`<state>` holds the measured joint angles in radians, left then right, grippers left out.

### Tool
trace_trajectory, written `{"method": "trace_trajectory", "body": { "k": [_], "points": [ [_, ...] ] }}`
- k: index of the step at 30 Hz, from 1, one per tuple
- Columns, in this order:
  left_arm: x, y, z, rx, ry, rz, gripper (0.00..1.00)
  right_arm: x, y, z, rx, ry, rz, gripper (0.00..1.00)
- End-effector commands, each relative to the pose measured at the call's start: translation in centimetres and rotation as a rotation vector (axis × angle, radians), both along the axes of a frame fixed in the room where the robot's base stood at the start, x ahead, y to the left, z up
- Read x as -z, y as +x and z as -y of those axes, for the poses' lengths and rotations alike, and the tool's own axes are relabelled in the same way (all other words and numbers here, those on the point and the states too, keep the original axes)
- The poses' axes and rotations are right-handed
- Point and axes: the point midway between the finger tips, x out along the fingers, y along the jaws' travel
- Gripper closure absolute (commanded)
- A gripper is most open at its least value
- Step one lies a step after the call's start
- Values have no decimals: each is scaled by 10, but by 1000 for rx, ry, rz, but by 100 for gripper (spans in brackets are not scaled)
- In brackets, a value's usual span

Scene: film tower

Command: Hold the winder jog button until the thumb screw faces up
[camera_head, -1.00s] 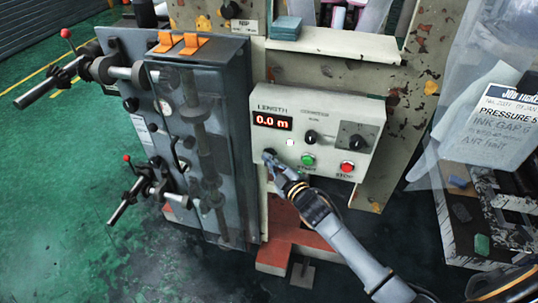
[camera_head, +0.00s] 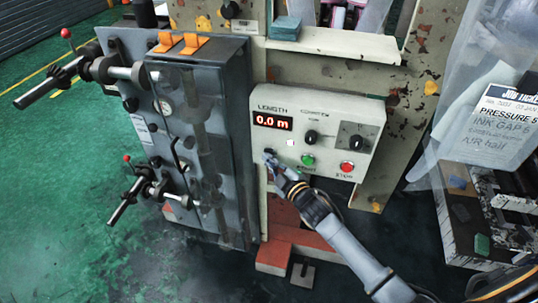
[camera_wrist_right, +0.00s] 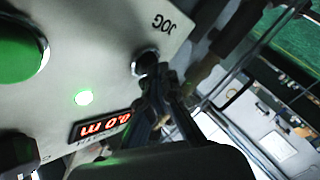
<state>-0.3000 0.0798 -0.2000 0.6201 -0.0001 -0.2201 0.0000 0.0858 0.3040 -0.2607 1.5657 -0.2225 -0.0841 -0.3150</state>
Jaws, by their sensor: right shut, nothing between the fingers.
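The control panel (camera_head: 322,125) carries a red display reading 0.0 m, knobs and buttons. My right gripper (camera_head: 271,158) is shut and empty, with its tips at the panel's lower left corner. In the right wrist view the gripper (camera_wrist_right: 152,82) meets the dark round jog button (camera_wrist_right: 146,62), below the label JOG; whether it is pressed in I cannot tell. The tips hide this button in the head view. The winder shafts on the grey cabinet (camera_head: 217,80) have an upper handle (camera_head: 105,70) and a lower handle (camera_head: 145,188). I cannot make out the thumb screw. My left gripper is out of view.
A green button (camera_head: 308,160) and a red stop button (camera_head: 347,167) sit close right of my gripper tips. A small lamp (camera_wrist_right: 84,97) glows green-white. A cream shelf (camera_head: 335,43) juts out above the panel. Green floor (camera_head: 60,210) is clear at left.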

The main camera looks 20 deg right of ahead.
Motion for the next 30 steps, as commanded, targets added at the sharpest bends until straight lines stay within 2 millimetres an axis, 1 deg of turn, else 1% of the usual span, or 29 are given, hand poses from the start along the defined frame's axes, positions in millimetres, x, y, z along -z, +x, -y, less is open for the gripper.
{"method": "trace_trajectory", "body": {
  "k": [19, 30],
  "points": [
    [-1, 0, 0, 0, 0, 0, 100, 0, -1, 0, 1, 0, 0, 100],
    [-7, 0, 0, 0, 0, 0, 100, -1, -15, -10, 0, 0, 0, 100]
  ]
}}
